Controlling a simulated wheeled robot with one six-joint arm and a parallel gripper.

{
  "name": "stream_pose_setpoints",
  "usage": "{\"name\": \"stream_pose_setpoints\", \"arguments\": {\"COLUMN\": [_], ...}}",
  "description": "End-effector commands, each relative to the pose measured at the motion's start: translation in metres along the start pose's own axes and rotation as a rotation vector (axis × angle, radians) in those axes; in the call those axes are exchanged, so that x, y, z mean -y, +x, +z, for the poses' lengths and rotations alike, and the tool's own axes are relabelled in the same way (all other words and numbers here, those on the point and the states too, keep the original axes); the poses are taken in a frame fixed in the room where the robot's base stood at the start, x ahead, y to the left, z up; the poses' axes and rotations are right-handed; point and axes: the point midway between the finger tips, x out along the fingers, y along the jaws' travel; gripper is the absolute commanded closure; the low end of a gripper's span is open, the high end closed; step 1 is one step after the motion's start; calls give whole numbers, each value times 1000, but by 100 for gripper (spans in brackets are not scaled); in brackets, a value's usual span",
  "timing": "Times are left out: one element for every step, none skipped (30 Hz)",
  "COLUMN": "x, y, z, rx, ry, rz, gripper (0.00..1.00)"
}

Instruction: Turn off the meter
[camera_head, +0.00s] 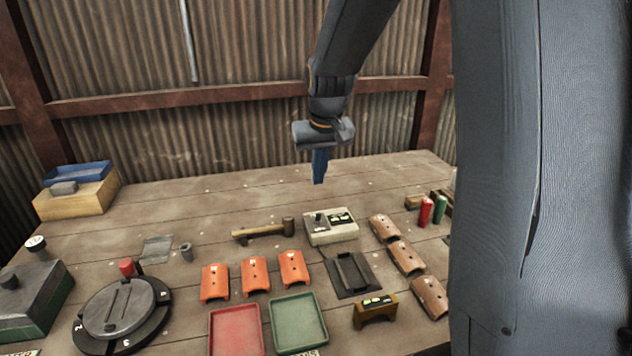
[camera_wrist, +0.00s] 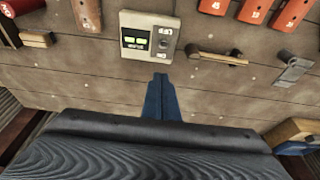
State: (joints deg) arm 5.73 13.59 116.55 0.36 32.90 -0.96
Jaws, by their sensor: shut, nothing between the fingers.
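The meter is a small cream box (camera_head: 331,234) with dark panels, on the middle of the wooden table. In the wrist view the meter (camera_wrist: 150,56) shows a lit yellow-green display on one side and a grey panel with a round dark control on the other. My gripper (camera_head: 319,181) is shut and empty. It points down in the air, above the table and apart from the meter. In the wrist view its blue fingertips (camera_wrist: 161,78) appear just below the meter's near edge. The markings on the meter are too small to read.
A wooden-handled hammer (camera_head: 264,231) lies left of the meter. A dark bracket plate (camera_head: 352,273), several orange tiles (camera_head: 254,276) and brown tiles (camera_head: 406,257) lie around it. A red tray (camera_head: 236,330) and a green tray (camera_head: 299,322) are at the front. The table behind the meter is clear.

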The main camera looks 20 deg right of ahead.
Motion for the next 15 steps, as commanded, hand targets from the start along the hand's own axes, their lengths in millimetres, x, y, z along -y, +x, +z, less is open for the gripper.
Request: {"name": "stream_pose_setpoints", "arguments": {"x": [-1, -1, -1, -1, -1, -1, -1, -1, -1, -1, -1, -1, -1, -1, -1], "y": [-5, -9, -13, -15, -18, -20, -22, -23, -24, -25, -26, -26, -27, -27, -27], "z": [3, 4, 6, 8, 9, 10, 11, 12, 13, 13, 14, 14, 14, 14, 14], "rx": [-3, -3, -3, -2, -1, -1, -1, -1, -1, 0, 0, 0, 0, 0, 0], "ry": [1, 1, 1, 1, 1, 1, 1, 1, 1, 1, 1, 1, 1, 1, 1], "rz": [0, 0, 0, 0, 0, 0, 0, 0, 0, 0, 0, 0, 0, 0, 0], "gripper": [100, 100, 100, 100, 100, 100, 100, 100, 100, 100, 100, 100, 100, 100, 100]}}
